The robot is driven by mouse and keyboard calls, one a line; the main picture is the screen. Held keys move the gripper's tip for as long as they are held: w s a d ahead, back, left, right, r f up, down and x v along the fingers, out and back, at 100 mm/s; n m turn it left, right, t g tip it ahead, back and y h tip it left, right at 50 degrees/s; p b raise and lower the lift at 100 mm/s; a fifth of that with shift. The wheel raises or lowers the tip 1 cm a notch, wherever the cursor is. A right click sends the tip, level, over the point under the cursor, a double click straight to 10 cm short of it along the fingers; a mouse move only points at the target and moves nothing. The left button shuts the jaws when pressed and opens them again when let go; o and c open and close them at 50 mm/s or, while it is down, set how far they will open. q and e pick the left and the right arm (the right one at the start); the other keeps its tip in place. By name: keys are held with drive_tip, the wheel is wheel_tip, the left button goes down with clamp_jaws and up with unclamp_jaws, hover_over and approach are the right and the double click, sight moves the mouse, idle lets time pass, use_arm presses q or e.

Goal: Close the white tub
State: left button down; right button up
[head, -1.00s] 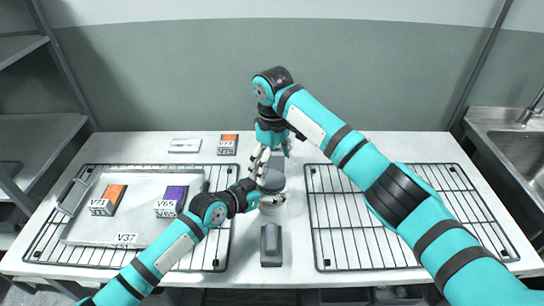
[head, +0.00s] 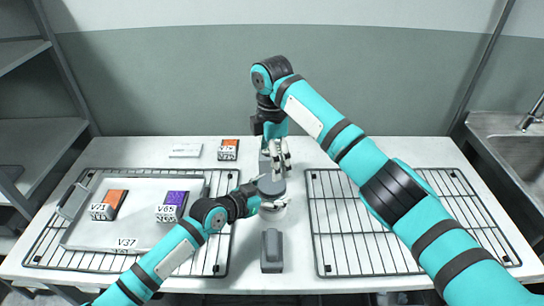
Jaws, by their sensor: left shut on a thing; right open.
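The white tub (head: 274,211) stands in the middle of the table, between the two racks. It is small and partly hidden by my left gripper. A round grey lid (head: 271,187) shows at its top; I cannot tell whether it is fully seated. My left gripper (head: 272,204) is shut on the tub's side, coming from the left. My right gripper (head: 276,158) is open and empty, just behind and above the lid, with its fingers pointing down.
A metal tray (head: 127,243) with orange- and purple-topped boxes lies on the left wire rack (head: 217,268). The right wire rack (head: 330,252) is empty. A dark grey block (head: 272,250) stands in front of the tub. An orange-topped box (head: 228,150) and a pale plate (head: 186,150) lie at the back.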

sight(272, 184)
drive_tip(key=shift+f, duration=0.15)
drive_tip(key=shift+f, duration=3.9)
drive_tip(key=shift+c, duration=0.4)
drive_tip(key=c, duration=1.2)
drive_tip(key=m, duration=0.7)
drive_tip(key=o, duration=1.3)
